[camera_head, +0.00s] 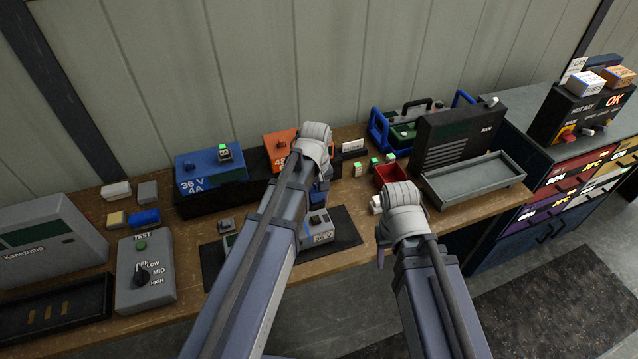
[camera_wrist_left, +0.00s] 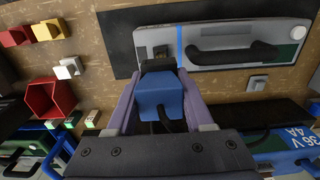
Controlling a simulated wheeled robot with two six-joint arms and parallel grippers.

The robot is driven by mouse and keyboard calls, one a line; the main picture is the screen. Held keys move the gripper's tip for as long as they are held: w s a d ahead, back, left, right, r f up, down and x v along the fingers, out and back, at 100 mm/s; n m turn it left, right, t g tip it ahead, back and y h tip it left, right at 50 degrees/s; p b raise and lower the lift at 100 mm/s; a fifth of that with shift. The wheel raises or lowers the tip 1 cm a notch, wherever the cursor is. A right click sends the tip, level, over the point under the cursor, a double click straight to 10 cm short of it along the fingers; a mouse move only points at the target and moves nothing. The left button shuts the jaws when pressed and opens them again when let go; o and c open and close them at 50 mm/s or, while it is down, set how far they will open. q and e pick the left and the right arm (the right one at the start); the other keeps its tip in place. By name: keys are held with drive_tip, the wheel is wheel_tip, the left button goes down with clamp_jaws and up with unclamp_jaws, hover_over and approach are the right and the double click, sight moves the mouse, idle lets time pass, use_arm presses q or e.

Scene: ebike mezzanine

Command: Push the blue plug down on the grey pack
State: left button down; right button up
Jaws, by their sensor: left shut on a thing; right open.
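The grey pack (camera_head: 318,236) lies on a dark mat on the bench, partly hidden by my left arm. In the left wrist view the grey pack (camera_wrist_left: 270,34) shows a black handle, a blue stripe and a black socket at one end. My left gripper (camera_wrist_left: 157,78) is shut on the blue plug (camera_wrist_left: 160,97), which has a dark cable. The plug's dark front end is close to the socket; I cannot tell whether they touch. My right gripper (camera_head: 382,256) is open at the bench's front edge, right of the pack, its fingers mostly hidden.
A blue 36 V 4A charger (camera_head: 212,177) and an orange charger (camera_head: 276,150) stand behind the mat. A red bin (camera_head: 391,174) and a grey tray (camera_head: 474,185) are to the right. A grey test box (camera_head: 146,272) is at the left.

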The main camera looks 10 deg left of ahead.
sight(316, 218)
use_arm(q)
drive_tip(key=shift+s, duration=0.25)
drive_tip(key=shift+w+f+b, duration=0.15)
drive_tip(key=shift+f+b, duration=0.25)
drive_tip(key=shift+b, duration=0.05)
drive_tip(key=shift+f+b, duration=0.5)
drive_tip(key=shift+b, duration=0.05)
drive_tip(key=shift+f+b, duration=2.8)
drive_tip(key=shift+f, duration=0.15)
drive_tip(key=shift+c, duration=1)
unclamp_jaws()
